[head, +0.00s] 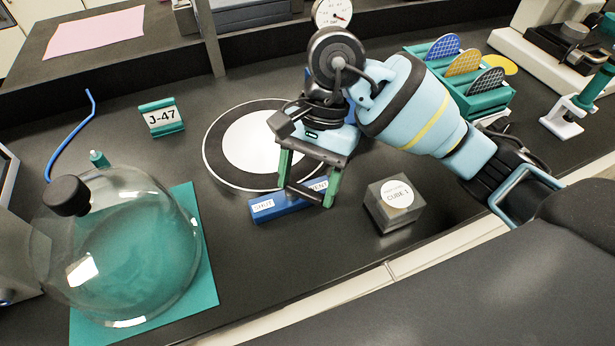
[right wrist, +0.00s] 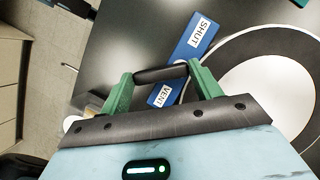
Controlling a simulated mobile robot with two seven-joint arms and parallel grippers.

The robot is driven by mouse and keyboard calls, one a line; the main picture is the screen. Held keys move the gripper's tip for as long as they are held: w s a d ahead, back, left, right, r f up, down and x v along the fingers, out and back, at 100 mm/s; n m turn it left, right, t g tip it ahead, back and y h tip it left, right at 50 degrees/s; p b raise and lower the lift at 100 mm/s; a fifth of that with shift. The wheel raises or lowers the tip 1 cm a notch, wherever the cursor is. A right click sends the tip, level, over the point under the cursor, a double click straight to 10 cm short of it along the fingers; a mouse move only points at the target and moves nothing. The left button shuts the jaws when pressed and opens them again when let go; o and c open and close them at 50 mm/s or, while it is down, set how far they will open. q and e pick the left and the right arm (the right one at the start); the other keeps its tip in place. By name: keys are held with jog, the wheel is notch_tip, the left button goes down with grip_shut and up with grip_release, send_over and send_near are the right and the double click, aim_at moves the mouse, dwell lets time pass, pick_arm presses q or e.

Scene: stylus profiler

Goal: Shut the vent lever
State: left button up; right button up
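The vent lever shows as a dark round handle (head: 306,195) at a small blue block (head: 266,207) labelled SHUT and VENT, on the bench front. In the right wrist view the handle (right wrist: 162,73) lies beside the VENT label, away from the SHUT label. My right gripper (head: 304,197) comes down over it from above. Part of the block is hidden behind the gripper. My left gripper is not in view.
A glass bell jar (head: 120,250) stands on a green mat (head: 206,285) at left. A grey cube (head: 392,203) sits close right of the gripper. A round black-and-white plate (head: 240,150) lies behind. A J-47 sign (head: 162,117) and green wafer rack (head: 485,105) stand farther back.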

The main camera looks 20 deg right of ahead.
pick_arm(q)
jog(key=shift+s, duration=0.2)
pick_arm(e)
jog(key=c, duration=0.3)
